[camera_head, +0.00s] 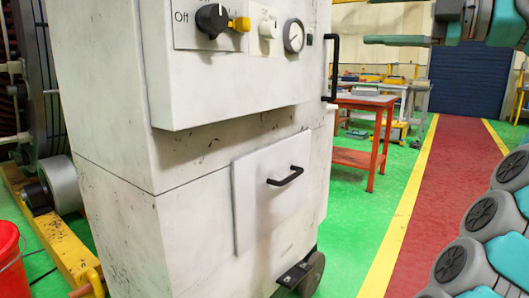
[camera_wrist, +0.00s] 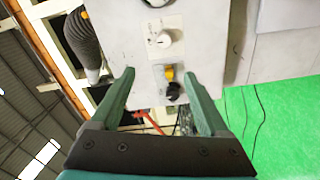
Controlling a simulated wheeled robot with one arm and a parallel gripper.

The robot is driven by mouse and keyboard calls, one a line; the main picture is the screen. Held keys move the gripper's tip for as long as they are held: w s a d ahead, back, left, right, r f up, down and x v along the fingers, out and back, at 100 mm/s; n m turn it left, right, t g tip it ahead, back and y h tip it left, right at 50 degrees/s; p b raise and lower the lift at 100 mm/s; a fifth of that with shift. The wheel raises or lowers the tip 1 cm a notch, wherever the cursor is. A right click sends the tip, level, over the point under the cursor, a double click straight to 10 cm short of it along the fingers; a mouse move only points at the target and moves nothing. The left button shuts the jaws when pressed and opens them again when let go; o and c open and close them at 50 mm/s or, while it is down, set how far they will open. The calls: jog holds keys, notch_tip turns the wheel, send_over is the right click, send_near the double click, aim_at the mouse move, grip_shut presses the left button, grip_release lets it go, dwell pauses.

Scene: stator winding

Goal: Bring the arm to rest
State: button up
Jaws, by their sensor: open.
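My gripper (camera_wrist: 158,74) is open in the wrist view, its two teal fingers apart with nothing held between them. In the head view its teal fingers (camera_head: 369,20) show at the upper right, pointing left, clear of the cabinet. A worn white cabinet (camera_head: 115,170) fills the left and middle of the head view. Its panel carries a black rotary switch (camera_head: 212,20) with a yellow part (camera_head: 240,24), beside the word "Off". A white knob (camera_head: 267,24) and a round gauge (camera_head: 294,36) sit to the right. The switch (camera_wrist: 174,92) shows between the fingers in the wrist view.
The cabinet has a lower door with a black handle (camera_head: 285,176) and a tall side handle (camera_head: 333,68). A red bucket (camera_head: 10,262) and yellow frame (camera_head: 60,240) stand left. An orange table (camera_head: 362,130) is behind. The red walkway (camera_head: 440,195) is partly clear.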

jog(key=w+a+f+m+g+h, duration=0.1)
jog(key=w+a+f+m+g, duration=0.25)
jog(key=a+f+m, duration=0.65)
jog(key=s+a+f+m+g+h, duration=0.1)
jog(key=s+a+f+m+h, duration=0.2)
jog(key=f, duration=0.5)
jog(key=s+a+f+m+g+h, duration=0.1)
jog(key=s+a+f+m+g, duration=0.15)
jog(key=a+f+m, duration=0.4)
jog(key=s+d+f+m+g+h, duration=0.1)
jog(key=s+d+f+h, duration=0.15)
jog(key=s+f, duration=0.6)
jog(key=s+d+f+m+g+h, duration=0.1)
jog(key=s+d+f+h, duration=0.15)
jog(key=s+f, duration=0.65)
jog(key=s+d+f+m+g+h, duration=0.1)
jog(key=s+d+f+m+h, duration=0.1)
jog(key=s+d+f, duration=0.2)
jog(key=s+d+f+m+g+h, duration=0.2)
jog(key=s+d+f, duration=0.3)
jog(key=s+f, duration=0.3)
notch_tip(320, 180, down, 5)
jog(key=shift+s+r+m+h, duration=0.1)
jog(key=shift+s+m+h, duration=0.25)
jog(key=shift+h, duration=0.15)
